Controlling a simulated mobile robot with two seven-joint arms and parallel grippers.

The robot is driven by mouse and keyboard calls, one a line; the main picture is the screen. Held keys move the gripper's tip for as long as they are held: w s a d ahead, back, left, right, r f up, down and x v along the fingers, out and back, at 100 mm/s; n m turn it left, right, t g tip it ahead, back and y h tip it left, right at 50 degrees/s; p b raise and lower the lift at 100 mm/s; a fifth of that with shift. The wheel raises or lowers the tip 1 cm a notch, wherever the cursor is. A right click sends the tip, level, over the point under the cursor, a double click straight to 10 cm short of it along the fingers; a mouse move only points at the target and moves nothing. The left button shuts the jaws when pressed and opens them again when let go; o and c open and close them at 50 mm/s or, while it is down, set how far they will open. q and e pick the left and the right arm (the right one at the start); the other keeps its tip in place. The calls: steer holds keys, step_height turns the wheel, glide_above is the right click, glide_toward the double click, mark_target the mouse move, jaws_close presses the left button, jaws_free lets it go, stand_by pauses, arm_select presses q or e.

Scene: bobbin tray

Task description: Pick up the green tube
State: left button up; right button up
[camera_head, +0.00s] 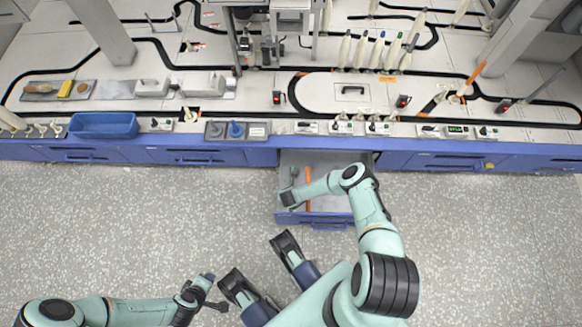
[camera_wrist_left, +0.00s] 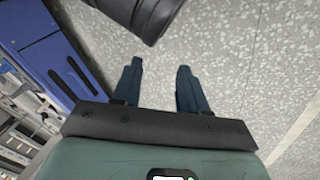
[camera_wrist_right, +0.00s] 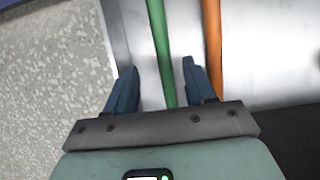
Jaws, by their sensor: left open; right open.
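The green tube (camera_head: 293,174) lies in the open drawer (camera_head: 335,217), beside an orange tube (camera_head: 308,174). In the right wrist view the green tube (camera_wrist_right: 160,45) runs lengthwise between the open fingers of my right gripper (camera_wrist_right: 158,70), with a gap on both sides. The orange tube (camera_wrist_right: 212,45) lies just right of the right finger. The gripper hides the green tube's near end in the head view, and its height above the tube is hard to tell. My left gripper (camera_wrist_left: 158,78) is open and empty above the speckled floor.
The blue-fronted bench (camera_head: 200,157) runs along the back. On it stand a blue bin (camera_head: 104,125), a grey tray with a blue and a grey piece (camera_head: 214,131), and several small devices. The drawer's right part is bare. Open floor lies left of the drawer.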

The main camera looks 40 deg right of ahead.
steer(key=shift+w+f, duration=0.1)
steer(key=shift+f, duration=0.15)
steer(key=shift+d+f, duration=0.1)
steer(key=shift+f, duration=0.2)
steer(key=shift+w+d+f+b, duration=0.1)
steer(key=shift+d+f+b, duration=0.1)
steer(key=shift+f+b, duration=0.55)
steer(key=b+x, duration=0.1)
steer(key=x, duration=0.2)
steer(key=shift+d+b, duration=0.1)
steer(key=shift+b, duration=0.3)
arm_select(q)
steer(key=s+a+f+g, duration=0.1)
steer(key=s+f, duration=0.3)
steer(key=f, duration=0.1)
steer(key=shift+s+a+f+g, duration=0.15)
steer(key=shift+a+f+g, duration=0.15)
steer(key=shift+g, duration=0.1)
arm_select(e)
steer(key=shift+c, duration=0.3)
jaws_close()
